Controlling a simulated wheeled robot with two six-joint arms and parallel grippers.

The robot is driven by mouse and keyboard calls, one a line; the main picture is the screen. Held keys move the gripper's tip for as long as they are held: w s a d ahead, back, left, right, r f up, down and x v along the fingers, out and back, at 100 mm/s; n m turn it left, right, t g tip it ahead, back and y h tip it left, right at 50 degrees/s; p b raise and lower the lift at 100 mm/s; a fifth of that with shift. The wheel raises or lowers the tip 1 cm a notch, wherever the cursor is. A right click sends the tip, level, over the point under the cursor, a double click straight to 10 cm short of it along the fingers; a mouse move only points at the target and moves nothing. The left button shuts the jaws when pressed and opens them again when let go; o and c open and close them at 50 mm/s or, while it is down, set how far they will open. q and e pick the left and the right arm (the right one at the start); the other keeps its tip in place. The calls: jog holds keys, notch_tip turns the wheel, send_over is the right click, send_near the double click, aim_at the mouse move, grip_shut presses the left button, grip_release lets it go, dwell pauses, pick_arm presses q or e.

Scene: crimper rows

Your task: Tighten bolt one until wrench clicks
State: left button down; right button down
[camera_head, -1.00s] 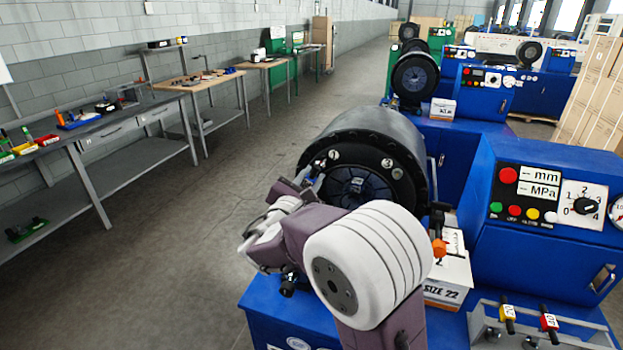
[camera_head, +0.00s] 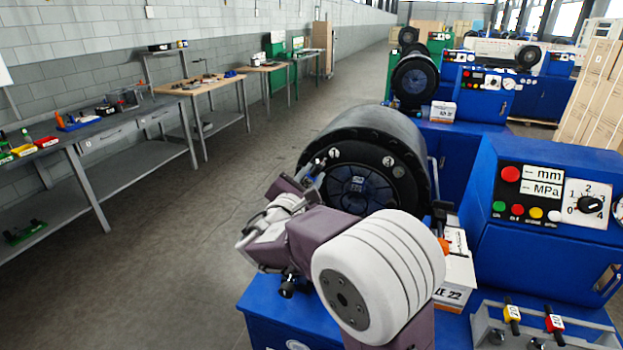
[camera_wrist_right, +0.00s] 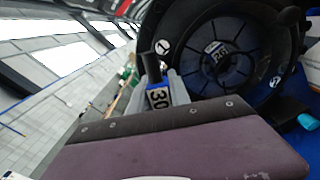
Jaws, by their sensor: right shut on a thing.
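The crimper (camera_head: 400,135) is a big black drum with a dark face and a blue centre. Its face bears a round mark 1 (camera_head: 334,153) at upper left and a mark 3 (camera_head: 386,160) at upper right. My right gripper (camera_head: 308,188) is at the left of the face, below mark 1. In the right wrist view it is shut on a wrench (camera_wrist_right: 158,97) with a blue label reading 30. The wrench's dark end lies close to mark 1 (camera_wrist_right: 163,46). Bolt one itself is hidden, so I cannot tell whether the wrench sits on it. My left gripper is out of view.
A blue control cabinet (camera_head: 545,205) stands at right, with a box marked 22 (camera_head: 455,283) beside my arm. A grey rack (camera_head: 505,338) holds yellow- and red-tagged tools. Workbenches (camera_head: 100,130) line the left wall; the floor between is clear.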

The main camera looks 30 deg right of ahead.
aim_at(306, 183)
jog(key=shift+m+b, duration=2.4)
jog(key=shift+b, duration=1.2)
dwell(0.4)
jog(key=shift+m+b, duration=2)
jog(key=shift+b, duration=0.7)
dwell(0.5)
jog(key=shift+s+a, duration=0.2)
jog(key=shift+a, duration=0.1)
jog(key=shift+b+v, duration=0.8)
jog(key=shift+v, duration=1.1)
